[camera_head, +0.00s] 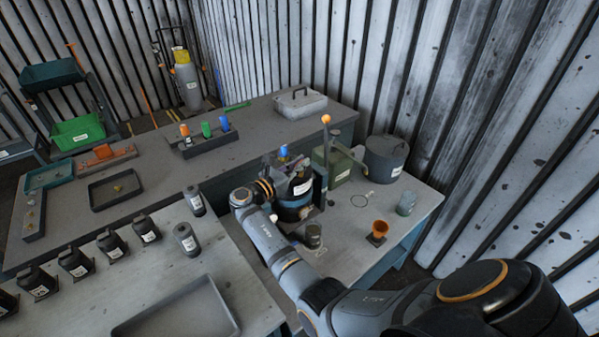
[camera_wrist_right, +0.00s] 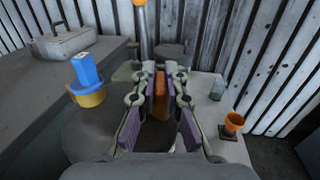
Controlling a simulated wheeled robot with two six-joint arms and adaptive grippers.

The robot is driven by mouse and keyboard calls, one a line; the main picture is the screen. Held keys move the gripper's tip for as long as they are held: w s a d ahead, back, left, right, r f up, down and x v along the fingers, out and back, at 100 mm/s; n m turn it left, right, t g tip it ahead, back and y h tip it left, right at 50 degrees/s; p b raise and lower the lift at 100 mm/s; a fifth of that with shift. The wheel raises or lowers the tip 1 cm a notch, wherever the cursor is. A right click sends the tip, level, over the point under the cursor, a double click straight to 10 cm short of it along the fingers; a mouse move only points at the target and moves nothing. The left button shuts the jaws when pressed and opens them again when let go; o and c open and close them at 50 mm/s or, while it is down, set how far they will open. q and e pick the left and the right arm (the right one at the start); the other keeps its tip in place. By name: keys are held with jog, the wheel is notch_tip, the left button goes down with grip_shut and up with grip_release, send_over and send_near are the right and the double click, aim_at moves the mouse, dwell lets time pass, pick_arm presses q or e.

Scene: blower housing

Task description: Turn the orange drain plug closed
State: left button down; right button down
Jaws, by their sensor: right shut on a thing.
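In the right wrist view my right gripper (camera_wrist_right: 162,78) has its two linkage fingers closed around the orange drain plug (camera_wrist_right: 160,95). The pads lie on either side of the plug, and its lower part is partly hidden by the fingers. In the head view my right arm reaches from the lower right to the blower assembly (camera_head: 297,195) on the bench. There the wrist covers the plug, and the fingers are hard to make out. The plug's turn angle cannot be told. My left gripper is not in view.
An orange funnel (camera_head: 378,231) and a clear glass (camera_head: 406,203) stand at the bench's right. A grey pot (camera_head: 385,158) and a green can (camera_head: 338,167) stand behind. A blue-capped part (camera_wrist_right: 86,75) is left of the fingers. An orange-knobbed lever (camera_head: 326,120) rises behind the assembly.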

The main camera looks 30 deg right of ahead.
jog(key=shift+m+g+h+b, duration=0.3)
jog(key=shift+m+g+b, duration=0.7)
jog(key=shift+g, duration=0.4)
jog(key=c, duration=1.4)
grip_release()
jog(key=a, duration=0.7)
jog(key=shift+s+a, duration=0.2)
jog(key=shift+s, duration=0.1)
